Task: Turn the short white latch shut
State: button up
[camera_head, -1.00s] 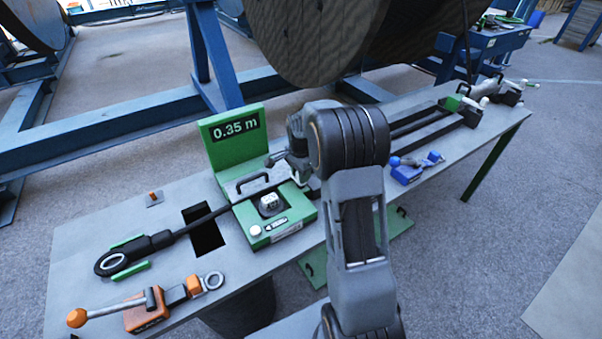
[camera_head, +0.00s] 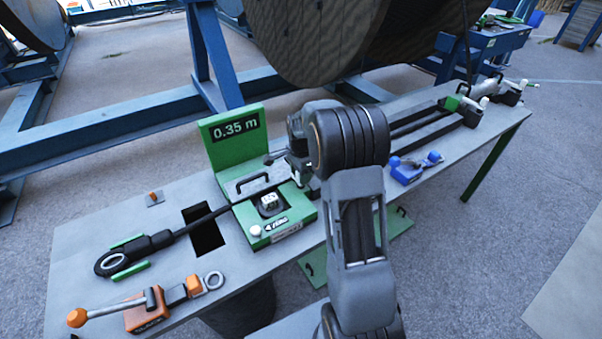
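The green measuring device (camera_head: 283,225) sits on the grey bench, with a 0.35 m display (camera_head: 235,130) on its upright panel. My gripper is at the device's right end, largely hidden behind my wrist. Its opening and any contact are not clear.
An orange clamp tool (camera_head: 148,312) lies at the bench's front left. A blue tool (camera_head: 412,168) lies right of my arm. Clamps with white levers (camera_head: 484,102) stand at the far right. A large cable reel (camera_head: 310,40) hangs above and behind the bench.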

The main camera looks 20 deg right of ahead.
jog(key=shift+o, duration=0.6)
notch_tip(320, 180, up, 14)
jog(key=shift+f, duration=0.15)
dwell(0.6)
